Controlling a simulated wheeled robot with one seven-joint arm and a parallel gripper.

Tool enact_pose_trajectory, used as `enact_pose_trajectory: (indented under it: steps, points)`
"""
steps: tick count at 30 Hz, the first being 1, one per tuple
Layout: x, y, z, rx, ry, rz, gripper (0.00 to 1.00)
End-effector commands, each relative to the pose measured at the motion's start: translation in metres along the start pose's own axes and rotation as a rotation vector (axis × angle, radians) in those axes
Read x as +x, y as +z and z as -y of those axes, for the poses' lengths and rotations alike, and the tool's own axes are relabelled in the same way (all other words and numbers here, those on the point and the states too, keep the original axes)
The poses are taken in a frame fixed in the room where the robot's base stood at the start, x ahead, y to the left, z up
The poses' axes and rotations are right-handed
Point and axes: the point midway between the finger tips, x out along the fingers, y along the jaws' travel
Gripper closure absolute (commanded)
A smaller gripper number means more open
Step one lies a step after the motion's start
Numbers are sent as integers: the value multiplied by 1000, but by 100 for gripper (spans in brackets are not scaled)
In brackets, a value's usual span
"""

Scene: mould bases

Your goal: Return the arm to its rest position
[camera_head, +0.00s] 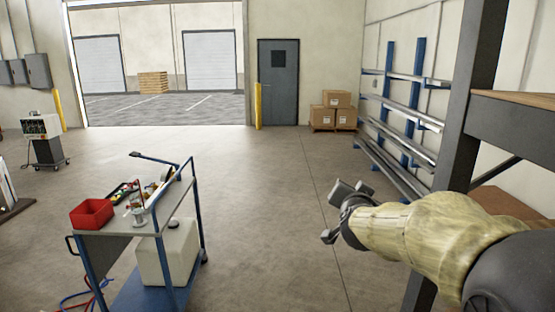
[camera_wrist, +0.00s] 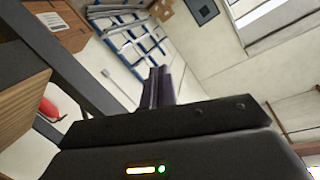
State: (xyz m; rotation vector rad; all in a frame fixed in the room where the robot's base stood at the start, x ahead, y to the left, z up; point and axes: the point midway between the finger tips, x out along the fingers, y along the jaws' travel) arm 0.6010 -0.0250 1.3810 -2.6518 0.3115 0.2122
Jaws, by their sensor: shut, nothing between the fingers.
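My gripper (camera_head: 335,212) is at the end of my arm, which reaches in from the right edge of the head view and is held up over the floor. It is shut and empty. In the wrist view its fingers (camera_wrist: 158,88) are together above the dark gripper body, with nothing between them. The arm's forearm wears a tan, wrinkled cover.
A dark rack post (camera_head: 470,110) with wooden shelves stands close on the right, beside my arm. A blue-framed cart (camera_head: 150,220) with a red bin (camera_head: 92,213) stands at the left front. Pipe racks (camera_head: 405,120) line the right wall. The middle floor (camera_head: 260,180) is clear.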

Motion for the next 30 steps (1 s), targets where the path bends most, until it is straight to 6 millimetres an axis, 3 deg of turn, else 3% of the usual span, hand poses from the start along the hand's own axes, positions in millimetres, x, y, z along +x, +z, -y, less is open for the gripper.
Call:
enact_pose_trajectory:
  steps: [1, 6, 12, 15, 18, 21, 30]
  points:
    - [-6, 30, -7, -49, -2, 95, 100]
    - [-41, 122, -41, -208, 7, 419, 100]
    - [-108, 210, -94, -375, 47, 789, 100]
    - [-148, 242, -122, -450, 76, 961, 100]
    - [-179, 260, -142, -504, 101, 1084, 100]
    - [-195, 267, -154, -532, 115, 1145, 100]
    - [-197, 268, -155, -537, 116, 1155, 100]
